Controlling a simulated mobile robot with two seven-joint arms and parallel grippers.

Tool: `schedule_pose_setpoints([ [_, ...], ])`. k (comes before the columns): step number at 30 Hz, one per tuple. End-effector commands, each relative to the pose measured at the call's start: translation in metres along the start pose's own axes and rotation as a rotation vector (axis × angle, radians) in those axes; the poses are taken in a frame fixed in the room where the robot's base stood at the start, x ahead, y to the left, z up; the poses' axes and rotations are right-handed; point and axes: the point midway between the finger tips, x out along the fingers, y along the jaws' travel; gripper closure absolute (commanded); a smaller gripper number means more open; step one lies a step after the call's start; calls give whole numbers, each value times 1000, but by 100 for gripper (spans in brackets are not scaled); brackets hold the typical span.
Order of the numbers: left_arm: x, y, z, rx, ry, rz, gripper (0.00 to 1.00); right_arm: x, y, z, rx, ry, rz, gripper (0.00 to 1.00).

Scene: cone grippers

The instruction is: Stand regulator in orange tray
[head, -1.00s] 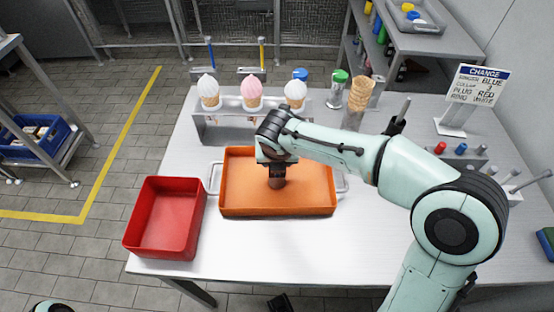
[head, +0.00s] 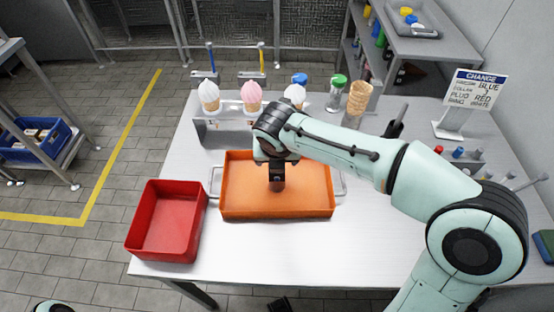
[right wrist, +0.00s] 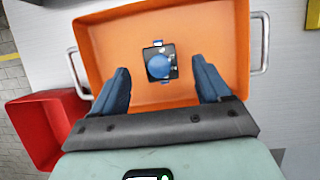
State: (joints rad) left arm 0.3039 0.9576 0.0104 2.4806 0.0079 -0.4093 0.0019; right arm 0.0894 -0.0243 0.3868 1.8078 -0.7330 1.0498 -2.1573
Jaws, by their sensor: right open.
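The orange tray (head: 235,200) lies on the table's middle. The regulator, a small dark body with a round blue knob on top (right wrist: 159,67), is inside the tray in the right wrist view, knob facing the camera. It looks upright, but I cannot see its base. My right gripper (head: 277,188) points down over the tray. In the right wrist view its fingers (right wrist: 163,88) are wide apart with a gap on both sides of the regulator. In the head view the gripper hides most of the regulator. A dark piece at the bottom edge may be my left gripper (head: 279,305).
A red tray (head: 168,252) stands left of the orange one. Behind is a rack (head: 212,132) with several ice cream cones. A change sign (head: 474,88) and a holder with coloured parts stand at the right. The table front is clear.

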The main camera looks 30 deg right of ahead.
Motion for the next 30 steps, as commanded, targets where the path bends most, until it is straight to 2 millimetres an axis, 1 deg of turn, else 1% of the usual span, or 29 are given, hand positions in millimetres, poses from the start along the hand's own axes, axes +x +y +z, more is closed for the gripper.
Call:
schedule_pose_setpoints([
  [1, -4, 1, 1, -1, -3, -1, 19, -15, 1, 2, 0, -5, 4, 23],
  [3, -6, 1, 3, -1, -8, -2, 19, -30, 1, 2, 0, -5, 3, 23],
  [6, -8, 1, 5, -2, -15, -3, 19, -46, 1, 1, -1, -3, 3, 23],
  [10, -10, 2, 7, -2, -20, -4, 19, -61, 0, 1, -1, -3, 1, 23],
  [15, -10, 1, 7, -3, -22, -4, 19, -67, 0, 0, -1, 0, 1, 23],
  [30, -10, 1, 7, -2, -21, -5, 19, -66, 0, 0, -1, 0, 0, 23],
])
